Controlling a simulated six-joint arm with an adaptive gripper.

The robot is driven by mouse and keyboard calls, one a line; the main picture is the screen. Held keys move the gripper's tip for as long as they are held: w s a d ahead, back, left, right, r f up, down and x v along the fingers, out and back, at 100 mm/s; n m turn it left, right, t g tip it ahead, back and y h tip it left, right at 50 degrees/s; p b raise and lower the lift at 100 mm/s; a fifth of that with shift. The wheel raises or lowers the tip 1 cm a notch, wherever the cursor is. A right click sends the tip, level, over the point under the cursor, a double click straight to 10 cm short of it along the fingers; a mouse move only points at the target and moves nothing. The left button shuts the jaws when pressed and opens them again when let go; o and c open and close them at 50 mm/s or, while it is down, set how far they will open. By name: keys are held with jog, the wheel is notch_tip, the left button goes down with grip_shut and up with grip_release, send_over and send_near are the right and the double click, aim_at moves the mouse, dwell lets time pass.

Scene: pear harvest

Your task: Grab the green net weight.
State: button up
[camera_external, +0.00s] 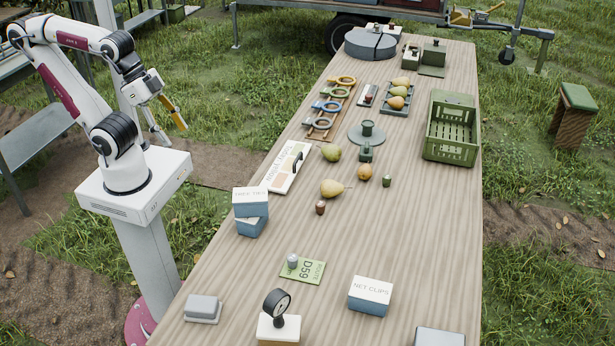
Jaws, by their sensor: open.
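A small dark green weight (386,181) stands upright on the wooden table (420,240), right of the middle, just below the orange-brown pear (364,172). It looks like the green net weight. Similar small weights are a dark red one (320,207) and a grey one (292,261) on the green route card (303,271). My gripper (174,131) is open and empty, off the table's left edge and high above the ground, far from the green weight.
A green crate (453,152) stands right of the weight. Blue boxes (250,224) stand at the left edge, a net clips box (370,296) nearer. Table right of the weight is clear.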

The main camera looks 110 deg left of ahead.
jog(key=w+a+n+t+y, duration=0.1)
jog(key=w+a+t+y, duration=0.15)
jog(key=w+a, duration=1.3)
jog(key=w+a+n+t+y, duration=0.1)
jog(key=w+a+t+y, duration=0.15)
jog(key=w+a, duration=1.35)
jog(key=a+x, duration=0.1)
jog(key=x, duration=0.9)
jog(key=a+f+t+h, duration=0.1)
jog(key=a+f, duration=0.2)
jog(key=f, duration=0.3)
jog(key=a+f+h, duration=0.1)
jog(key=a+f, duration=0.3)
jog(key=f, duration=0.2)
jog(key=a+f+t+h, duration=0.1)
jog(key=a+f, duration=0.3)
jog(key=f, duration=0.3)
jog(key=shift+w+a+f+t, duration=0.1)
jog(key=shift+w+a+t, duration=0.1)
jog(key=shift+t, duration=0.1)
jog(key=shift+s+a+f, duration=0.1)
jog(key=shift+s+f, duration=0.05)
jog(key=shift+f, duration=0.3)
